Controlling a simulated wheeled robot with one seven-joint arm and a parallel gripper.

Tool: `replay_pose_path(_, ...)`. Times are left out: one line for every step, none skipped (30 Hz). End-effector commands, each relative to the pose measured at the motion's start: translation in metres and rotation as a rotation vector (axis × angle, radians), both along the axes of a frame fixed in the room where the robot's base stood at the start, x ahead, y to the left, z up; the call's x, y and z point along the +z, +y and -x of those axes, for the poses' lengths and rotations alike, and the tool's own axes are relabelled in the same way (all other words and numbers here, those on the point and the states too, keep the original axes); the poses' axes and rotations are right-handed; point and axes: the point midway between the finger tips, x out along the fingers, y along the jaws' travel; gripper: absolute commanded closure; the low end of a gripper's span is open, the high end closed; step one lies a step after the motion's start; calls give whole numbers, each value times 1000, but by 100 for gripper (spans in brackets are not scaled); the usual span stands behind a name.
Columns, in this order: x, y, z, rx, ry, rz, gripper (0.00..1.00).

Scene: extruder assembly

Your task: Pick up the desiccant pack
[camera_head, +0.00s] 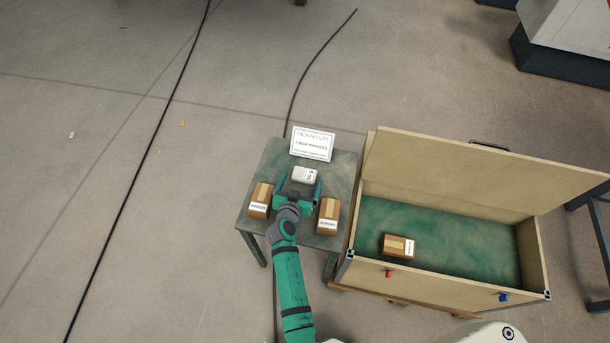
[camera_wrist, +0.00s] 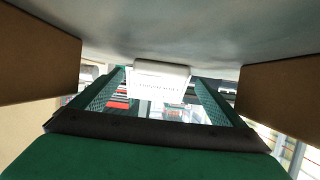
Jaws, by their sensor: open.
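The desiccant pack (camera_head: 304,175) is a small white block with dark print on top. It sits on the small green-topped table (camera_head: 268,160), in front of the packing list sign. My gripper (camera_head: 301,177) reaches in from the front with its two green fingers apart, one on each side of the pack. In the wrist view the white pack (camera_wrist: 161,69) shows between the open fingers (camera_wrist: 158,78). A gap shows beside it, and I cannot tell whether either finger touches it.
A brown labelled box stands left (camera_head: 260,200) and another right (camera_head: 328,215) of my gripper, both close. The packing list sign (camera_head: 312,144) stands behind. To the right is an open wooden crate (camera_head: 440,290) with one brown box (camera_head: 397,246) inside and much free floor.

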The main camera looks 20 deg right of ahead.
Motion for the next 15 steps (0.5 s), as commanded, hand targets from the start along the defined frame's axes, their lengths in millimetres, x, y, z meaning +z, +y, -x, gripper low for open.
replay_pose_path(-2, -4, -6, -2, 0, 1, 6)
replay_pose_path(-4, -6, -9, -1, -1, 1, 6)
replay_pose_path(-6, -8, -12, -1, 0, 0, 6)
replay_pose_path(-7, -9, -13, -1, 1, 1, 6)
replay_pose_path(-7, -10, -15, 0, 0, 0, 6)
replay_pose_path(-8, -11, -17, 0, -1, 1, 6)
replay_pose_path(-8, -11, -17, 0, 0, 0, 6)
replay_pose_path(-9, -12, -17, 0, 0, 0, 6)
replay_pose_path(-9, -12, -17, 0, 0, 0, 6)
replay_pose_path(-9, -12, -17, 0, 0, 0, 6)
replay_pose_path(-9, -11, -17, 0, 0, 0, 6)
replay_pose_path(-9, -11, -17, 0, 0, 0, 6)
replay_pose_path(-9, -11, -17, 0, 0, 0, 6)
replay_pose_path(-9, -12, -17, 0, 0, 0, 9)
replay_pose_path(-9, -11, -17, 0, 0, 0, 18)
